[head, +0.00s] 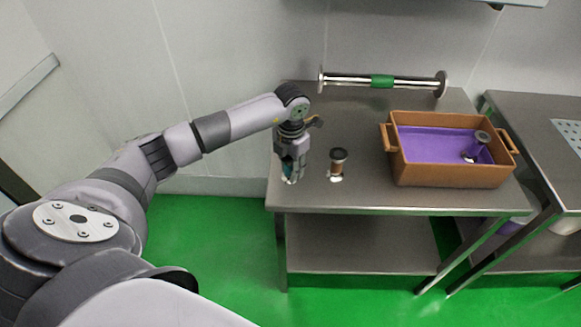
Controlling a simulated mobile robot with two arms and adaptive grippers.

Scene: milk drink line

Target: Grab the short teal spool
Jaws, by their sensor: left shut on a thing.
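My left gripper (293,170) hangs down over the left end of the steel table. It is shut on the short teal spool (290,168), of which only a teal part shows between the fingers. The fingers hide most of the spool. I cannot tell whether it still touches the tabletop. My right gripper is not in the view.
A brown spool (337,164) with a dark top stands just right of the gripper. A brown crate (452,173) with a purple inside holds a grey spool (481,140). A metal bar with a green middle (382,81) lies at the back of the steel table (360,197).

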